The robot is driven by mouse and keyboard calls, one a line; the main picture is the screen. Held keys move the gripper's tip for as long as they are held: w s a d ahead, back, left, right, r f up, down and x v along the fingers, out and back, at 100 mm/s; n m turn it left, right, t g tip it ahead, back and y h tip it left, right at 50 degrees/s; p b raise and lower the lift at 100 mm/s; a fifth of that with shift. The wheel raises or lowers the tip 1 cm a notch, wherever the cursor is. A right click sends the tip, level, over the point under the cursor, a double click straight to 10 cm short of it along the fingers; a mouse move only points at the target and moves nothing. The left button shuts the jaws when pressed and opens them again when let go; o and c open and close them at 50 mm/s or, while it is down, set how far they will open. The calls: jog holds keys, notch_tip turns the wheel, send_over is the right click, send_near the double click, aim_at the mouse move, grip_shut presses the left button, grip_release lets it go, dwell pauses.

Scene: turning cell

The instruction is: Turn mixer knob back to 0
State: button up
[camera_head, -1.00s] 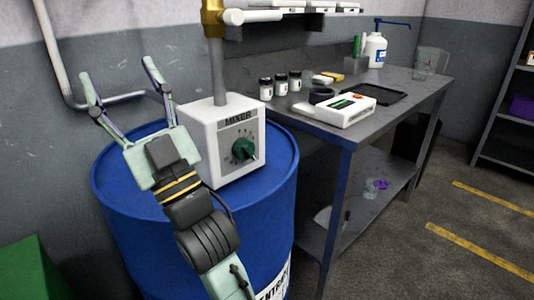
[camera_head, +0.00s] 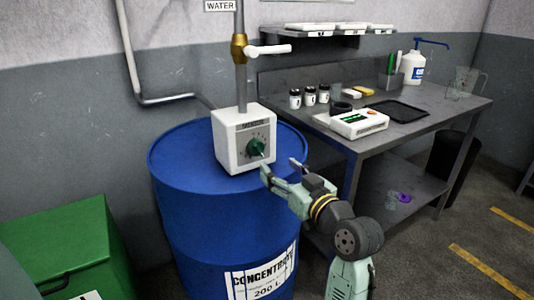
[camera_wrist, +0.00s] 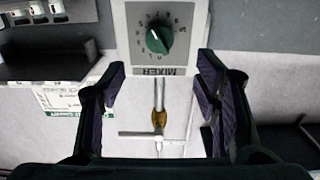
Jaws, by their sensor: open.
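The white mixer box (camera_head: 229,153) stands on top of the blue drum (camera_head: 205,215). Its green knob (camera_head: 257,147) sits on a grey dial plate, with a pale mark at its lower right. In the wrist view, which is upside down, the knob (camera_wrist: 159,40) is near the top, above the MIXER label, with its pale mark towards the upper left. The dial numbers are too small to read surely. My gripper (camera_head: 280,167) is open and empty, in front and to the lower right of the knob, apart from it. Its fingers show on both sides in the wrist view.
A pipe with a brass valve (camera_head: 239,48) and white handle rises from the mixer. To the right, a grey workbench (camera_head: 440,125) holds jars, a white device (camera_head: 359,123) and a dark tray (camera_head: 396,111). A green bin (camera_head: 70,250) stands at lower left.

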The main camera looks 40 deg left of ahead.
aim_at(260, 153)
jog(key=p+x, duration=0.1)
jog(key=x, duration=0.2)
jog(key=p+x, duration=0.1)
jog(key=x, duration=0.3)
jog(key=p+x, duration=0.1)
jog(key=x, duration=0.2)
jog(key=shift+w+a+f, duration=0.1)
jog(key=shift+a+f, duration=0.2)
jog(key=shift+c, duration=0.2)
jog(key=c, duration=1.1)
jog(key=shift+f+b, duration=0.1)
jog(key=shift+b, duration=0.2)
